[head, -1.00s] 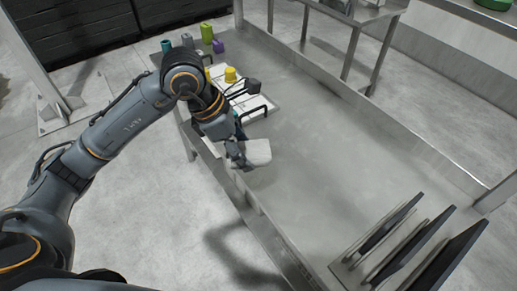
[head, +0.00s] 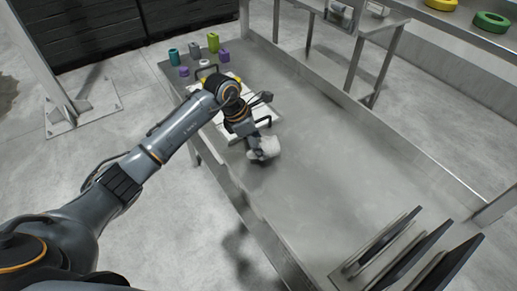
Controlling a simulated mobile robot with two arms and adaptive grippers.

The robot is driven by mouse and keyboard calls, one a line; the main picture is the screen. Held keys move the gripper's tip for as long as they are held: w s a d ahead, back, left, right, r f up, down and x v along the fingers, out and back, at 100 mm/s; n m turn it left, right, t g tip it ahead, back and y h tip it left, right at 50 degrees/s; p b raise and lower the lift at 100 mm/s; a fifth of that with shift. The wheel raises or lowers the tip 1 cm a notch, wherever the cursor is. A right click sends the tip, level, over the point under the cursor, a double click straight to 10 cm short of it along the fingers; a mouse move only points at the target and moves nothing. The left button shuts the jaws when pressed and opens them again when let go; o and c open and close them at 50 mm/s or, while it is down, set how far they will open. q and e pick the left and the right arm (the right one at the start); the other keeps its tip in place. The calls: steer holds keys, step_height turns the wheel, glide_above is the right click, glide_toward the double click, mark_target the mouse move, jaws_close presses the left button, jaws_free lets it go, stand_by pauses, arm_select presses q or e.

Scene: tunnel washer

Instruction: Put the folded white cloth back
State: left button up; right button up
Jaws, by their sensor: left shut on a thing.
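The folded white cloth (head: 266,148) is a small pale pad just above or on the grey metal table (head: 330,170); I cannot tell whether it touches the surface. My left gripper (head: 256,146) is shut on its near left side. A white tray with black handles (head: 233,133) lies on the table behind and left of the cloth, partly hidden by my left arm. My right gripper is not in view.
Several small coloured pieces, such as a green one (head: 213,42) and a teal one (head: 174,57), stand at the table's far left end. A rack of upright dark plates (head: 410,250) stands at the near right. The table's middle is clear.

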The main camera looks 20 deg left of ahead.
arm_select(q)
steer(key=f+p, duration=0.1)
steer(key=f, duration=0.2)
steer(key=shift+w, duration=0.2)
steer(key=shift+f, duration=0.25)
steer(key=shift+f, duration=0.1)
steer(key=shift+f, duration=0.15)
steer(key=o, duration=1.1)
